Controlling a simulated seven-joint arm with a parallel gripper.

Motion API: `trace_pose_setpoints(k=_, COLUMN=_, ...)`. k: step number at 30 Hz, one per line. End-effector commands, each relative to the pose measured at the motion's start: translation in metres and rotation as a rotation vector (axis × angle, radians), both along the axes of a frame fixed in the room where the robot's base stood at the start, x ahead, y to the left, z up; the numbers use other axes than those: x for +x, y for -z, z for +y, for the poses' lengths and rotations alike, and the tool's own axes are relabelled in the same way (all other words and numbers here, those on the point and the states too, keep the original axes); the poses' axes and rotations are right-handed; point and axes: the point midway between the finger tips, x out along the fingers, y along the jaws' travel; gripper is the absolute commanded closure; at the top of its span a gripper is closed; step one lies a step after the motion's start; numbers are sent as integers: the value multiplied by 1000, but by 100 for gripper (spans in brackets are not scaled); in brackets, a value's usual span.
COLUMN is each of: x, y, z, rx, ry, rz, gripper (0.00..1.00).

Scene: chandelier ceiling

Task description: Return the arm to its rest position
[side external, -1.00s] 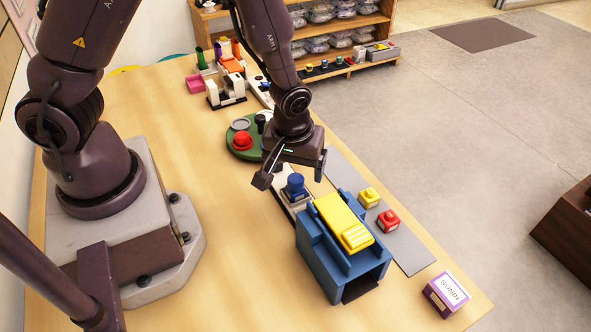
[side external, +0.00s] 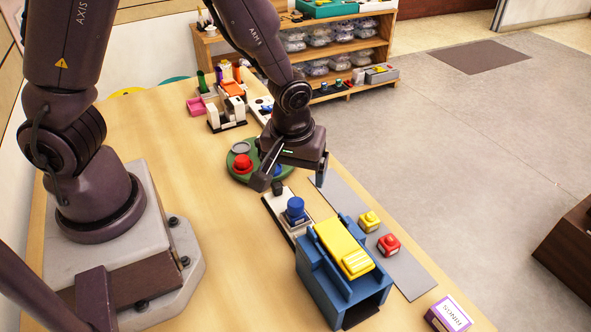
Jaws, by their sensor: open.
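My gripper (side external: 293,178) is open and empty. It hangs above the wooden table, fingers pointing down, over the far end of a white and black tray (side external: 273,203). A blue knobbed block (side external: 295,210) stands upright on the near part of that tray, below and apart from my gripper. A round green base (side external: 238,171) with a red knobbed piece (side external: 243,164) and a grey disc lies behind my gripper. My gripper partly hides this base and a blue piece on it.
A blue housing with a yellow top (side external: 342,247) stands nearer the camera. A yellow block (side external: 370,221) and a red block (side external: 388,244) sit on a grey strip (side external: 405,275). A purple and white box (side external: 448,314) lies at the front corner. The left table middle is bare.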

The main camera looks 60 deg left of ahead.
Motion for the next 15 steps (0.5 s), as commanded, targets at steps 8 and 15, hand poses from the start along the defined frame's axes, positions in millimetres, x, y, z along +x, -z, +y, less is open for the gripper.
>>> trace_pose_setpoints(k=8, x=7, y=-48, z=12, rx=-131, ry=-276, rz=-64, gripper=15)
trace_pose_setpoints(k=15, x=-5, y=-159, z=34, rx=-599, ry=-871, rz=-108, gripper=15)
